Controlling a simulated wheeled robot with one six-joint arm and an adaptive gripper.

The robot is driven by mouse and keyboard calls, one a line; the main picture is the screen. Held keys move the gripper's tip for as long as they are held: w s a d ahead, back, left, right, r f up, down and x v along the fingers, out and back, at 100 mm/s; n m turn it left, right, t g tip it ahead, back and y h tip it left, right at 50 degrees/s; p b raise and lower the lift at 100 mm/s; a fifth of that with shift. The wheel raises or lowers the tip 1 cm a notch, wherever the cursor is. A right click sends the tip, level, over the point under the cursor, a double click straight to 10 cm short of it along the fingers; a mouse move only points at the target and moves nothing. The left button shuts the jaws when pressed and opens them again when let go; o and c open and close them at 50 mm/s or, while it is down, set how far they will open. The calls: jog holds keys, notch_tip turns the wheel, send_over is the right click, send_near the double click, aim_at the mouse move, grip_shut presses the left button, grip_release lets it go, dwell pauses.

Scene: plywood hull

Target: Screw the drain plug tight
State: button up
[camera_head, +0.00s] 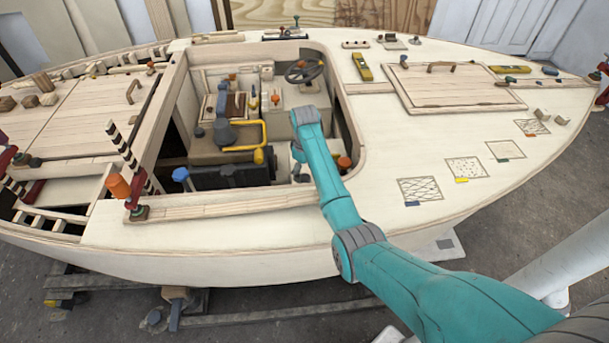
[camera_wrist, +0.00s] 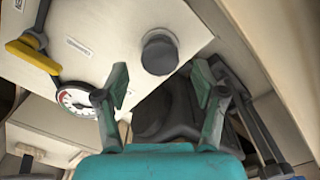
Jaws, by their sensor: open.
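In the wrist view a dark grey round cap (camera_wrist: 159,52) stands out from a white panel (camera_wrist: 110,28). It may be the drain plug; I cannot tell for certain. My gripper (camera_wrist: 161,72) is open, with one finger to each side of the line to the cap and nothing between the tips. The cap lies just beyond the fingertips, and I see no contact. A black rounded part (camera_wrist: 158,115) shows farther back between the fingers. In the head view my teal arm reaches into the open cockpit, and I cannot make out the cap or the fingertips there.
A white dial gauge (camera_wrist: 77,100) and a yellow lever (camera_wrist: 33,56) sit left of my fingers. Black pipework (camera_wrist: 250,115) and a pale wall lie close on the right.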

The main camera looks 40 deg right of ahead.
jog(key=shift+f, duration=1.15)
jog(key=c, duration=1.1)
jog(key=shift+c, duration=0.2)
jog(key=shift+m, duration=0.3)
jog(key=shift+m, duration=2.8)
jog(key=o, duration=1.1)
